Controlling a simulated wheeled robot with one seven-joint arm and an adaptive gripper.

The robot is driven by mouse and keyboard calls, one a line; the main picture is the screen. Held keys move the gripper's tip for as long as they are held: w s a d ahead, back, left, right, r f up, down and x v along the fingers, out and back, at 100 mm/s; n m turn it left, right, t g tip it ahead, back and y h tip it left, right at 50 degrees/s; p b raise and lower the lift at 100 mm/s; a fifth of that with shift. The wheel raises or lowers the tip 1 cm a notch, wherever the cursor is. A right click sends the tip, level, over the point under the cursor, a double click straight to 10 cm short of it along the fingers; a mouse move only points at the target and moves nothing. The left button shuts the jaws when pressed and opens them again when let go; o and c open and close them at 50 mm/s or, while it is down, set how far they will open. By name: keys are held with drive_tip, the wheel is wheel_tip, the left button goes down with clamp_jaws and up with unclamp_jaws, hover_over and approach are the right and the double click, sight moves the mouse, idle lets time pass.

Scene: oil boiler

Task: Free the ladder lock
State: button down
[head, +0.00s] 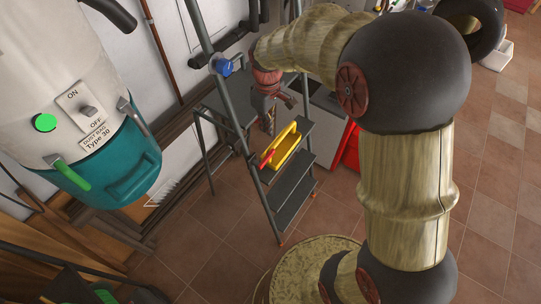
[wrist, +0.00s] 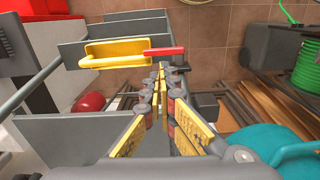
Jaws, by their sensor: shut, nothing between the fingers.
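The grey step ladder (head: 293,191) stands open on the tiled floor in the head view. Its lock is a yellow loop-shaped bar (head: 287,146) with a red handle (head: 267,158), lying across the ladder near an upper step. In the wrist view the yellow bar (wrist: 112,46) is at upper left and its red handle (wrist: 164,51) points right. My gripper (head: 268,126) is above and beside the lock. In the wrist view the fingertips (wrist: 160,71) are closed together and empty, just below the red handle in the picture. I cannot tell whether they touch it.
A white and teal dust-bag machine (head: 110,165) hangs at left. A grey cabinet and a red object (head: 350,150) stand behind the ladder. In the wrist view, a green hose coil (wrist: 297,65) and planks lie at right.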

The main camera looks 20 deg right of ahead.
sight(268, 156)
wheel_tip(268, 156, down, 14)
drive_tip(key=b, duration=0.2)
drive_tip(key=shift+w+f+b, duration=0.1)
drive_tip(key=shift+f+b, duration=0.05)
drive_tip(key=shift+b, duration=0.15)
idle(0.5)
